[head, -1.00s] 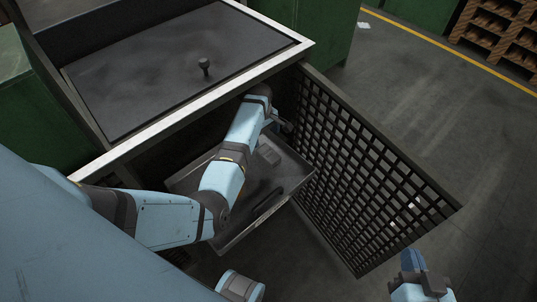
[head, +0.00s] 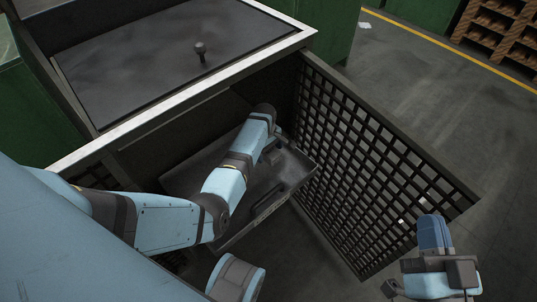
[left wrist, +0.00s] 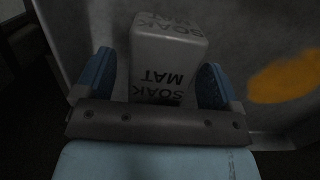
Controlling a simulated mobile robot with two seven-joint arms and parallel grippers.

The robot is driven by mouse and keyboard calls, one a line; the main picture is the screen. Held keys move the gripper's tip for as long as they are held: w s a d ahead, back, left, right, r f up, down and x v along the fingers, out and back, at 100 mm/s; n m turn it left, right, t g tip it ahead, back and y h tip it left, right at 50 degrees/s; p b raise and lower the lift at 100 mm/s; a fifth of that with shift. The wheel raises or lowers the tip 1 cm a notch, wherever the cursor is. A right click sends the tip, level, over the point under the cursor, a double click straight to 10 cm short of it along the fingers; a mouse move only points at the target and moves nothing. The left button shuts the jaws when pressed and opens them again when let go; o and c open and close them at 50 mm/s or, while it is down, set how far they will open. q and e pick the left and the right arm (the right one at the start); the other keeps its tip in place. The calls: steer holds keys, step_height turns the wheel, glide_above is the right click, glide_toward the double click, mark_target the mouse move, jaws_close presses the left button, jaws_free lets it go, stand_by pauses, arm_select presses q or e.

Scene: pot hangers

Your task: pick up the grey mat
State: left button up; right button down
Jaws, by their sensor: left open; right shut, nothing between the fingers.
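The grey mat (left wrist: 168,60) is a rolled or block-like light grey piece printed "SOAK MAT" in the left wrist view. It lies on a grey metal surface. My left gripper (left wrist: 157,66) is open, with one blue finger on each side of the mat; I cannot tell whether they touch it. In the head view my left arm reaches into the cabinet, over a pulled-out metal tray (head: 238,232), and I cannot clearly make out the mat there. My right gripper (head: 434,232) is shut and empty at the lower right, away from the mat.
The cabinet's dark top (head: 150,65) with a knob (head: 200,50) overhangs my left arm. An open lattice door (head: 375,170) stands just right of the tray. The tray has a dark handle (head: 268,198). An orange patch (left wrist: 285,78) lies right of the mat.

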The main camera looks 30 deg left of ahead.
arm_select(q)
steer(key=shift+f, duration=0.2)
stand_by(0.6)
steer(key=shift+c, duration=0.4)
steer(key=c, duration=0.9)
